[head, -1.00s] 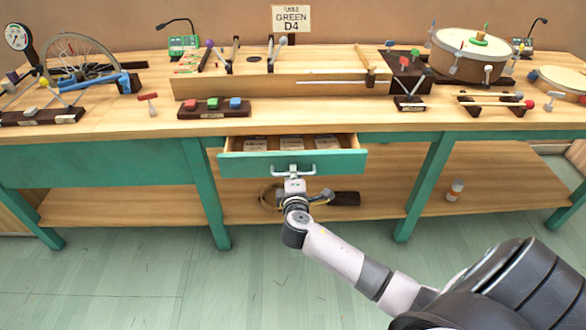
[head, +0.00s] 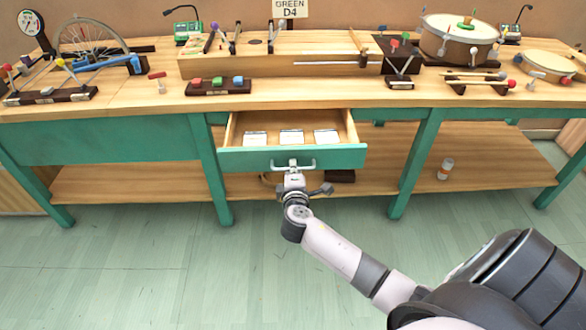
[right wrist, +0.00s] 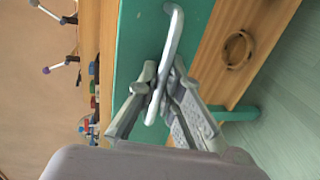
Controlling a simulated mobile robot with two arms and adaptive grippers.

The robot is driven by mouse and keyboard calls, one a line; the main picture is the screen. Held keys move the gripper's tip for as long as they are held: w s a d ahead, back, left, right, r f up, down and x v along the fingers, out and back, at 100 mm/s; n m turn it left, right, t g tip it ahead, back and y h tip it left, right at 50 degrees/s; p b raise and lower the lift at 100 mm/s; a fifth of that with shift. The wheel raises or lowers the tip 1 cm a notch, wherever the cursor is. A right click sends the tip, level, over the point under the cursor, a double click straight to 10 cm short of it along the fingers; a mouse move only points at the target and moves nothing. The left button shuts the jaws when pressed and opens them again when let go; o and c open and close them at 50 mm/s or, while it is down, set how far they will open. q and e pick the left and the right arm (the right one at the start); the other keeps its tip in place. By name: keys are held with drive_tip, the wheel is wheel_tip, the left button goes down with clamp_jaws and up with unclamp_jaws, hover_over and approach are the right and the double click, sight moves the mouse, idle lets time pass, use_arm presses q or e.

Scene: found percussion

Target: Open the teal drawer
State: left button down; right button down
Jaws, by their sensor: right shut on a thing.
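The teal drawer (head: 240,158) sits under the worktop of the bench in the head view. It stands well open, showing its wooden inside and white cards lying in a row. Its pale metal handle (head: 293,165) is at the middle of the front. My right gripper (head: 293,172) is at the handle. In the right wrist view the fingers of the right gripper (right wrist: 160,92) are closed around the handle bar (right wrist: 172,40), against the teal drawer front (right wrist: 140,40). My left gripper is not in view.
The bench top (head: 130,100) above holds a block with three coloured buttons (head: 218,86), a wheel (head: 90,45), a drum (head: 458,38) and several mallets. A lower shelf (head: 130,182) runs beneath, with a small jar (head: 446,169) at right. The floor in front is clear.

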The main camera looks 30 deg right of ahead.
drive_tip(key=c, duration=2)
unclamp_jaws()
drive_tip(key=v, duration=1.2)
drive_tip(key=shift+f, duration=0.1)
